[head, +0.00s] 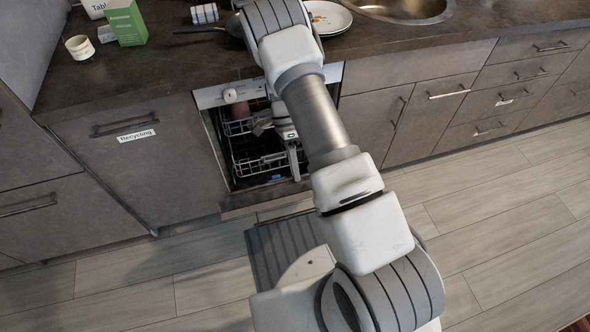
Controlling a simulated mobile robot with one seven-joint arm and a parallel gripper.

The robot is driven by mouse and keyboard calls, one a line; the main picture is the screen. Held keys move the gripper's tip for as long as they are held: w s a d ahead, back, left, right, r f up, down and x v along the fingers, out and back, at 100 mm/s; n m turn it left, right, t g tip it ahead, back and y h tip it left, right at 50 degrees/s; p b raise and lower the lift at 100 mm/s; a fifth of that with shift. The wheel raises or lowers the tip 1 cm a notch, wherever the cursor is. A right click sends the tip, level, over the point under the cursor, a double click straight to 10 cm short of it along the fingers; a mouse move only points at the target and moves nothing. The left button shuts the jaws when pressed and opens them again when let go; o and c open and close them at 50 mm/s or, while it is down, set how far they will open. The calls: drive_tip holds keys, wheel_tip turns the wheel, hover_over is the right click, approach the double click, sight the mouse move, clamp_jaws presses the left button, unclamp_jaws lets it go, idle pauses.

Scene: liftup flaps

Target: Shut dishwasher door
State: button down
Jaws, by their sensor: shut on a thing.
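The dishwasher (211,97) is built in under the counter, with a white strip along its top. Its front is open and the dark inside with its racks shows. A brown-grey panel edge (262,204) runs along the bottom of the opening; I cannot tell how far down the door lies. My gripper (262,127) is in front of the opening, at the upper rack, partly hidden by my own arm. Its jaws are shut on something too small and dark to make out. My arm also hides the right part of the opening.
A dark red cup (240,110) and the wire lower rack (262,163) show inside. The counter (160,75) above holds a green box (126,22), a white cup (79,47), a pan (235,24) and plates (330,18). Floor at the right is clear.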

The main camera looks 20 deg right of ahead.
drive_tip(key=shift+w+f, duration=0.3)
drive_tip(key=shift+w, duration=0.15)
drive_tip(key=c, duration=0.9)
unclamp_jaws()
drive_tip(key=shift+w, duration=0.1)
drive_tip(key=shift+c, duration=0.2)
drive_tip(key=shift+o, duration=0.3)
drive_tip(key=p+v, duration=0.2)
drive_tip(key=v, duration=1.5)
drive_tip(key=shift+s+r, duration=0.2)
drive_tip(key=shift+r, duration=0.15)
